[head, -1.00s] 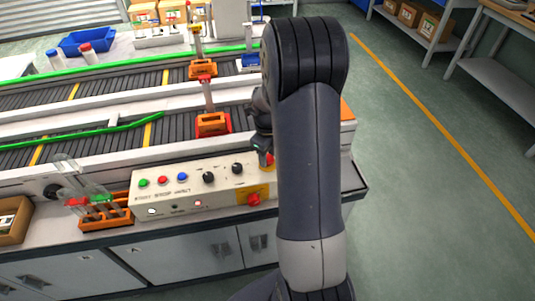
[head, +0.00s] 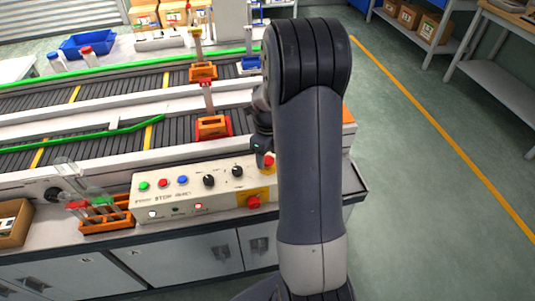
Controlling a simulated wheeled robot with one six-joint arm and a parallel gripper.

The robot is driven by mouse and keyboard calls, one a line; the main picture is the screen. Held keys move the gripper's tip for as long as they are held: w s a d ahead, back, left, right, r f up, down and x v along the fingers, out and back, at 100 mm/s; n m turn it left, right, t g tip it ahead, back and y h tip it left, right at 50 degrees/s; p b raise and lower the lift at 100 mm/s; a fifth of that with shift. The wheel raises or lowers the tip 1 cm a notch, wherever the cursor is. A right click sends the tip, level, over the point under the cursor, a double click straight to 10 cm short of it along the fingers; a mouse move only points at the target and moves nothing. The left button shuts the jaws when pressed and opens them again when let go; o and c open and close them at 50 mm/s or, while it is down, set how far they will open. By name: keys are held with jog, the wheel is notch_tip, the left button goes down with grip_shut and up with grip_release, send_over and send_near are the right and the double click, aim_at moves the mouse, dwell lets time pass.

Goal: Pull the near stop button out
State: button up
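A cream control panel (head: 190,205) stands on the front edge of the conveyor bench. A red mushroom stop button (head: 254,202) sits on a yellow patch on its front face, at the right end. Another red knob (head: 269,160) shows on the panel's top right, partly hidden by my arm. My gripper (head: 262,150) is small and mostly hidden behind my arm, just above and beside that upper knob. I cannot tell whether it touches the knob or whether its fingers are open. Nothing of mine is at the front stop button.
The panel also carries green, red and blue buttons (head: 182,180) and black knobs. An orange rack (head: 105,215) with tubes stands to its left. Conveyors run behind, with orange-red carriers (head: 212,127). The floor (head: 420,190) to the right is clear.

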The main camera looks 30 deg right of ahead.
notch_tip(320, 180, up, 11)
jog(key=shift+b, duration=0.35)
dwell(0.3)
jog(key=shift+f, duration=0.15)
notch_tip(320, 180, down, 12)
jog(key=shift+f, duration=0.1)
jog(key=shift+r, duration=1)
